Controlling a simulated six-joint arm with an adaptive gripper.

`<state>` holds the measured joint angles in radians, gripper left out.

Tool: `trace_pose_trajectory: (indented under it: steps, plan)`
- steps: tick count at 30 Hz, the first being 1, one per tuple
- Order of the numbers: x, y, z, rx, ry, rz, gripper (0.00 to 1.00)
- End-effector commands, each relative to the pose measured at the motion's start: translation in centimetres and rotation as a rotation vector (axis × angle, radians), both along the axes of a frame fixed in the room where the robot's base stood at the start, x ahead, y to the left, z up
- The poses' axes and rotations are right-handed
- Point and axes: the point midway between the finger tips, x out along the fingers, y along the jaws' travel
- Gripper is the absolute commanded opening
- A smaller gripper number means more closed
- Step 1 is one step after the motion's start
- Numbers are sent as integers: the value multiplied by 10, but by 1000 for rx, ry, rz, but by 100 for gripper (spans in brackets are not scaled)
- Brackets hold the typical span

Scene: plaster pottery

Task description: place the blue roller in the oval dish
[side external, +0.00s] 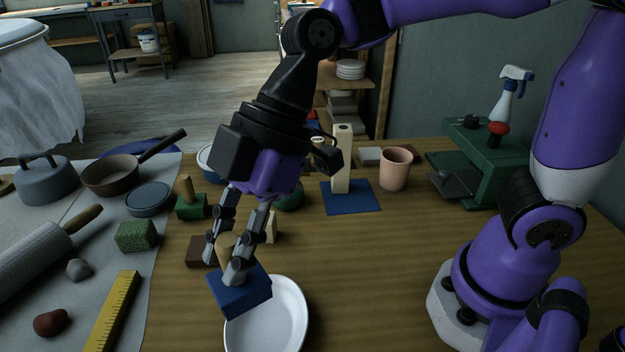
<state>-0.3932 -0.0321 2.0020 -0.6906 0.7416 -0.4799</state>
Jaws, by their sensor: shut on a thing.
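The blue roller (243,292) looks like a blue block with a short, light wooden handle on top. My gripper (228,264) points down and is shut on that handle, with the block slightly tilted below the fingers. The white oval dish (290,325) lies on the wooden table at the bottom of the view. The block overlaps the dish's upper left part in the picture and hides some of its rim. I cannot tell the exact height of the block above the dish.
A green block with a peg (191,206) and a dark brown block (203,251) stand close to my gripper. A blue mat (351,200) holds a pale upright post. A pink cup (396,169) stands behind.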

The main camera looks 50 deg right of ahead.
Motion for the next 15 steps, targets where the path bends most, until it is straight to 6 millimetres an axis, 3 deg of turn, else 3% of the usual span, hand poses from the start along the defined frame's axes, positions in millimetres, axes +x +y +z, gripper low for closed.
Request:
trace_pose_trajectory:
  steps: [1,3,8,11,15]
  plan:
    - [-25,5,1,2,-3,71,0]
    - [-54,8,0,3,-3,153,0]
    - [-97,9,-4,5,-2,278,0]
    - [-101,6,-9,3,2,304,0]
    - [-76,-3,-26,2,7,302,0]
